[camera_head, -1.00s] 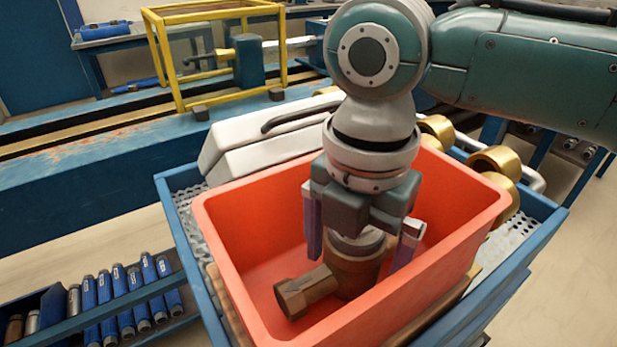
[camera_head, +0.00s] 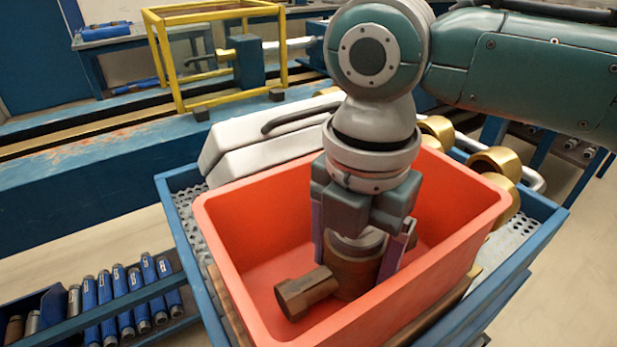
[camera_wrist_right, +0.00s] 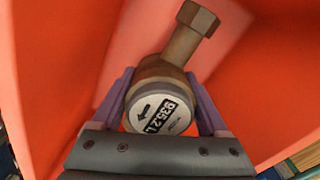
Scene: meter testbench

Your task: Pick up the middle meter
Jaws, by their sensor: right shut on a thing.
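A brown-bronze meter (camera_head: 350,270) with a hexagonal pipe end stands in the red-orange bin (camera_head: 240,254), its pipe end pointing to the lower left in the head view. My right gripper (camera_head: 360,245) points down into the bin and is shut on the meter, one purple finger on each side of its round body. In the right wrist view the meter (camera_wrist_right: 165,80) sits between both fingers (camera_wrist_right: 160,100), its white dial showing digits and an arrow. I see only this one meter in the bin; part of the bin's inside is hidden behind my arm. My left gripper is not in view.
The bin stands on a blue cart (camera_head: 177,184). A rack of blue cylinders (camera_head: 125,300) is at lower left. A yellow frame (camera_head: 165,60) stands behind.

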